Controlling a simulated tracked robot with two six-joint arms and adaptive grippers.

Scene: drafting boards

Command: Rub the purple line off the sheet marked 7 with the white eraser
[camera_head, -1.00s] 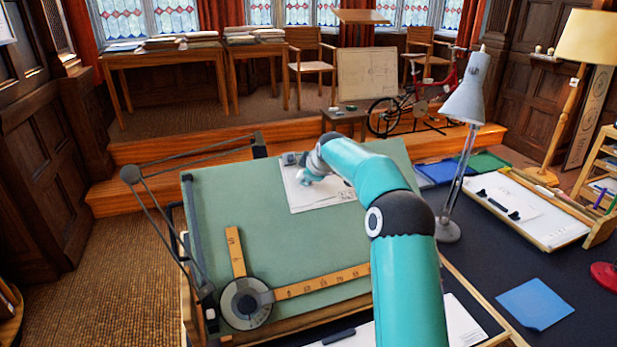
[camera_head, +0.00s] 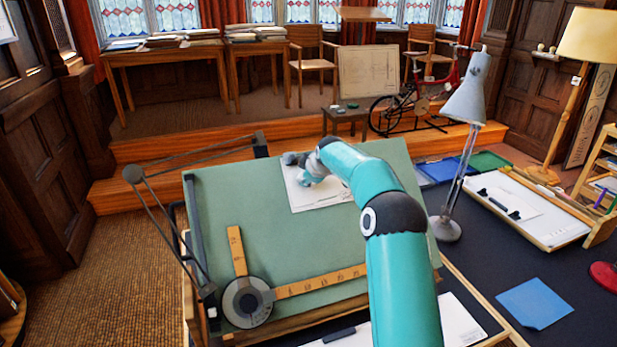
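A white sheet (camera_head: 305,200) lies at the upper edge of the green drafting board (camera_head: 225,200), with dark drawn marks near its lower right. I cannot read a 7 on it or make out a purple line. My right gripper (camera_head: 298,170), on the teal arm from the lower right, is over the upper part of this sheet. The gripper is small and partly hidden by its own wrist, so I cannot tell its opening or whether it holds anything. I cannot make out the white eraser. My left gripper is not in view.
A drafting arm with an orange scale (camera_head: 320,283) lies across the board's lower part. A grey lamp (camera_head: 466,100) stands right of the board. A tray with a sheet (camera_head: 545,222) and a blue sheet (camera_head: 535,303) lie on the dark table to the right.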

